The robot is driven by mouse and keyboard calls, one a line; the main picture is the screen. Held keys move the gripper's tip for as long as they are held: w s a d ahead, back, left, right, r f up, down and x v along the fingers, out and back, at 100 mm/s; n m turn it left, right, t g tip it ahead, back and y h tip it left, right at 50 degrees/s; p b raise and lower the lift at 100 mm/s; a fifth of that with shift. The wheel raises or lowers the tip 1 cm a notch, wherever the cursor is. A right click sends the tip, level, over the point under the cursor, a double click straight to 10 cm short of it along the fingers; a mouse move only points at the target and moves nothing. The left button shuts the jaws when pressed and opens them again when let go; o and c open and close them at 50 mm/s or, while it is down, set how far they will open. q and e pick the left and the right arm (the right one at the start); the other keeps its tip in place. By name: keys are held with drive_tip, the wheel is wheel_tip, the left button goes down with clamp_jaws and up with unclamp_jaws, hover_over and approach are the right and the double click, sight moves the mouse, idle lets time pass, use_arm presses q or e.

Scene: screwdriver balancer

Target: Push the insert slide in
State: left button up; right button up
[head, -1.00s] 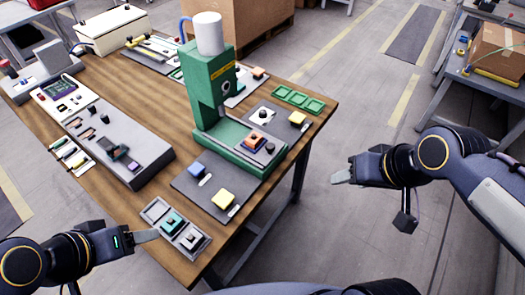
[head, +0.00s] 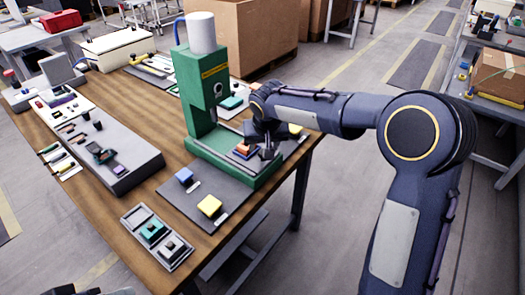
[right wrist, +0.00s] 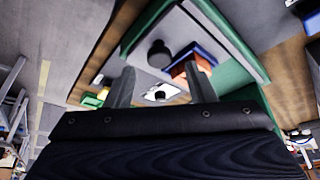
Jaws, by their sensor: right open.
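The green press (head: 203,85) with a white cylinder on top stands on the wooden table. Its green base holds a grey slide plate with an orange-and-blue insert (head: 243,148), which also shows in the right wrist view (right wrist: 192,62). A black knob (right wrist: 159,53) stands up from the slide plate beside the insert. My right gripper (head: 266,150) is over the near right part of the base. In the right wrist view its two fingers (right wrist: 161,86) are spread and empty, with the knob ahead between them. Only a dark sliver of my left arm shows at the bottom-left edge.
A grey mat with a blue block (head: 184,176) and a yellow block (head: 209,206) lies in front of the press. A grey tray (head: 138,216) with teal and grey blocks is near the front edge. A long grey panel (head: 142,167) lies at left. The right aisle floor is open.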

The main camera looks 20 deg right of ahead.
drive_tip(key=shift+x, duration=1.75)
drive_tip(key=shift+c, duration=0.2)
clamp_jaws()
drive_tip(key=shift+w+a, duration=0.1)
